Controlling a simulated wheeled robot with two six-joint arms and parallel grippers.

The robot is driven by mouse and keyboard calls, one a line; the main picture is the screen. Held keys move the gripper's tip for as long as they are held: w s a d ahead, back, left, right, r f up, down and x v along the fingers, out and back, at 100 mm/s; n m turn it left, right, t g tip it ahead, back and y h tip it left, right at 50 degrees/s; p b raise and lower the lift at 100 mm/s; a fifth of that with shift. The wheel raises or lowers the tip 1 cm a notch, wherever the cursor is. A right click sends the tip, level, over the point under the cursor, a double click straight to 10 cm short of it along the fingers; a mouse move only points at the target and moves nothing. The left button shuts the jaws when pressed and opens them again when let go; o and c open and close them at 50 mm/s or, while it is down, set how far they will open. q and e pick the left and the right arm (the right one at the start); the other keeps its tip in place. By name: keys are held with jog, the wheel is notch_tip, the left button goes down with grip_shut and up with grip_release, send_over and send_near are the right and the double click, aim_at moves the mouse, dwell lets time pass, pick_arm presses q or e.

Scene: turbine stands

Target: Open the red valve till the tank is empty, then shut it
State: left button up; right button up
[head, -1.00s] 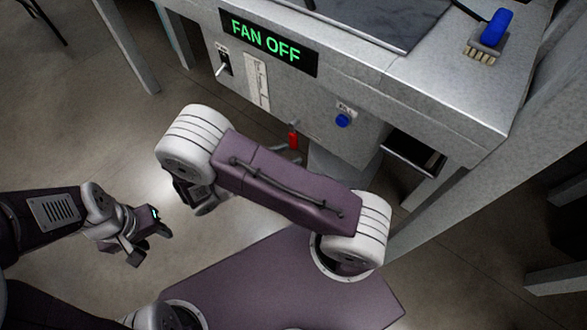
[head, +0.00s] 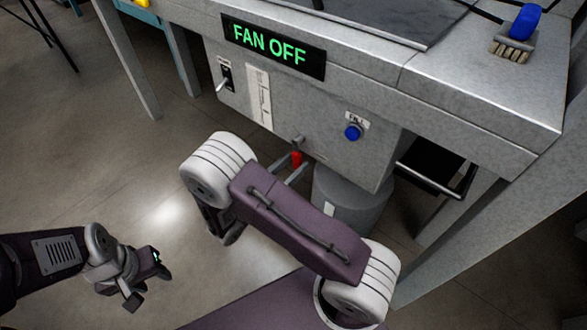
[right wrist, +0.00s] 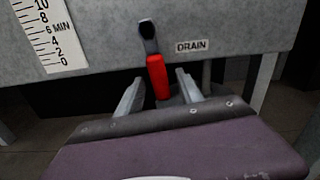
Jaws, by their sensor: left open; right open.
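The red valve (head: 297,160) sits low on the front of the grey tank housing (head: 300,110). In the right wrist view its red grip (right wrist: 158,77) hangs almost straight down from a dark pivot, left of a DRAIN label (right wrist: 191,47). My right gripper (right wrist: 159,92) is open, with one finger on each side of the grip and visible gaps; contact is not seen. A level scale (right wrist: 46,32) stands left of the valve; I cannot read a liquid level on it. My left gripper (head: 147,282) is open and empty at the lower left, away from the housing.
A FAN OFF display (head: 273,46), a toggle switch (head: 225,78) and a blue FILL button (head: 352,132) are on the housing. A grey cylindrical container (head: 350,205) stands below it. A blue-handled brush (head: 517,35) lies on top. The floor at left is open.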

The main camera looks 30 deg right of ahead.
grip_shut()
dwell(1.4)
